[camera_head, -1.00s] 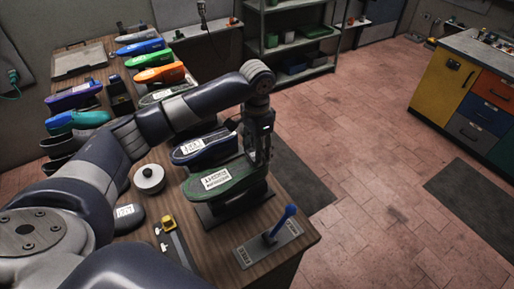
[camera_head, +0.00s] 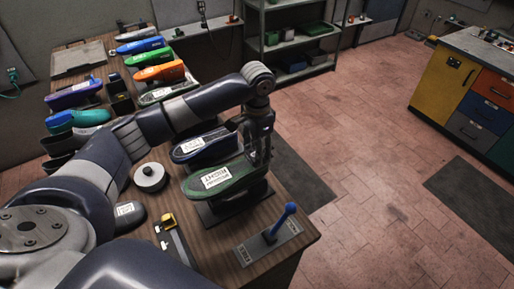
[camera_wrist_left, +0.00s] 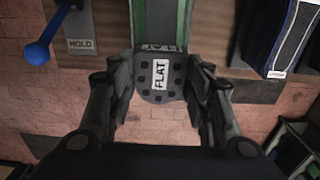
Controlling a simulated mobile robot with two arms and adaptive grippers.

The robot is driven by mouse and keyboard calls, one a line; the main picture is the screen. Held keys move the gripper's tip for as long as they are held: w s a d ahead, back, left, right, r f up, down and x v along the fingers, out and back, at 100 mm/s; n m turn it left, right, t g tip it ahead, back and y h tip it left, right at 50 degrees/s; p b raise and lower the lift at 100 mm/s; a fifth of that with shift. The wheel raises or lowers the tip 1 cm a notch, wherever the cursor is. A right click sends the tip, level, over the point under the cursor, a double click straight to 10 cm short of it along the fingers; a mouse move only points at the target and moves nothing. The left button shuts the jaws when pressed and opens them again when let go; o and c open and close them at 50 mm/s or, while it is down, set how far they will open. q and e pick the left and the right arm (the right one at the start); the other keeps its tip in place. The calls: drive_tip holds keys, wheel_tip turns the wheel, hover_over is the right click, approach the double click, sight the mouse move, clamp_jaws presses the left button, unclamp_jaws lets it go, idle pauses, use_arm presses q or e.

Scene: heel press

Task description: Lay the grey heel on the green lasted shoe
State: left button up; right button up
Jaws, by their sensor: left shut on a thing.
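The green lasted shoe (camera_head: 232,184) lies sole up on a dark stand near the front of the bench, with a white label reading RIGHT. My left gripper (camera_head: 259,163) is over its right end. In the left wrist view, the gripper (camera_wrist_left: 161,76) is shut on the grey heel (camera_wrist_left: 160,92), which carries a FLAT label and several dark dots. The heel lines up with the end of the green shoe (camera_wrist_left: 138,22). I cannot tell whether they touch. In the head view the gripper hides the heel. My right gripper is not in view.
A blue shoe (camera_head: 203,146) stands just behind the green one. A blue lever (camera_head: 282,220) on a grey plate is at the bench's front corner. A round white-topped tin (camera_head: 150,177) and a yellow tool (camera_head: 168,220) lie left. Several coloured shoes line the back.

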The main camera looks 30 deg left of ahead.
use_arm(q)
drive_tip(key=shift+f, duration=0.1)
drive_tip(key=o, duration=1.1)
drive_tip(key=shift+o, duration=0.3)
wheel_tip(320, 180, up, 12)
idle(0.3)
